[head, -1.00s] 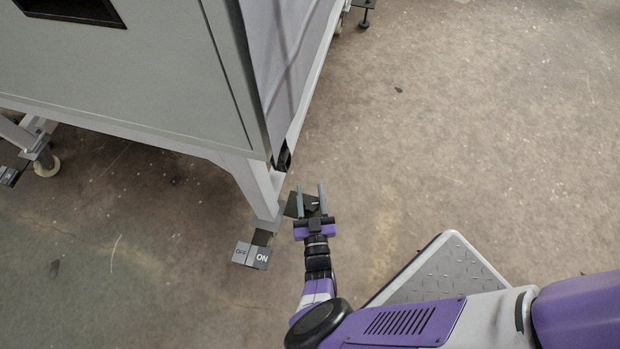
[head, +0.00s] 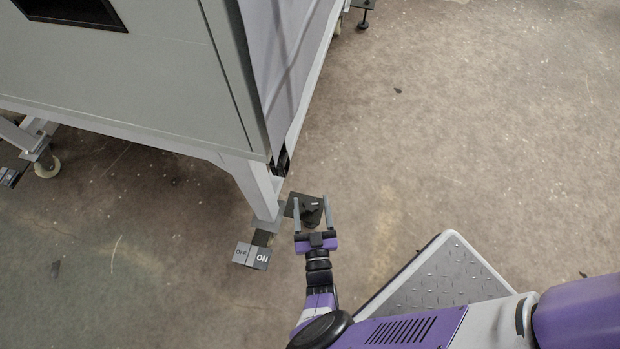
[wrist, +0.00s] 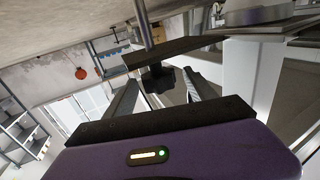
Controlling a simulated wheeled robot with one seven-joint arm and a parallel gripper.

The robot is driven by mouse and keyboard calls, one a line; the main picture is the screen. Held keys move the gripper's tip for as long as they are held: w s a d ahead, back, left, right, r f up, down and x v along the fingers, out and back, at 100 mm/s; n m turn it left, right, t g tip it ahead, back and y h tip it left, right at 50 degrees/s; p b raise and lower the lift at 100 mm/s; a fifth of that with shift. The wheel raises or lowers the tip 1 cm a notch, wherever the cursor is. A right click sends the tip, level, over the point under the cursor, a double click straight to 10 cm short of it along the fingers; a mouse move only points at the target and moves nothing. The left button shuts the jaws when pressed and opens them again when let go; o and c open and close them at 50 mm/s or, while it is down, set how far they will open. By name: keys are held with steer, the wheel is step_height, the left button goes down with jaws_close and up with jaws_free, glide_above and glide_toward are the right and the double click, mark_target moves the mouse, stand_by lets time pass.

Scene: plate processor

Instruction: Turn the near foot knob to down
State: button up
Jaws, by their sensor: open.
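The near foot knob (head: 311,214) is a small dark knob at a dark bracket plate (head: 291,207) beside the near leg of the grey cabinet (head: 150,120). In the wrist view the dark lobed knob (wrist: 157,78) sits below a dark plate (wrist: 175,50). My gripper (head: 311,200) is open, with one finger on each side of the knob. In the wrist view its two fingers (wrist: 162,82) also stand left and right of the knob, with gaps visible. I cannot tell how far the knob is turned.
Another foot and caster (head: 46,165) are at the far left. The cabinet's lower edge overhangs close by. The floor to the right is clear.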

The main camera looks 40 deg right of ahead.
steer(key=shift+v, duration=2.15)
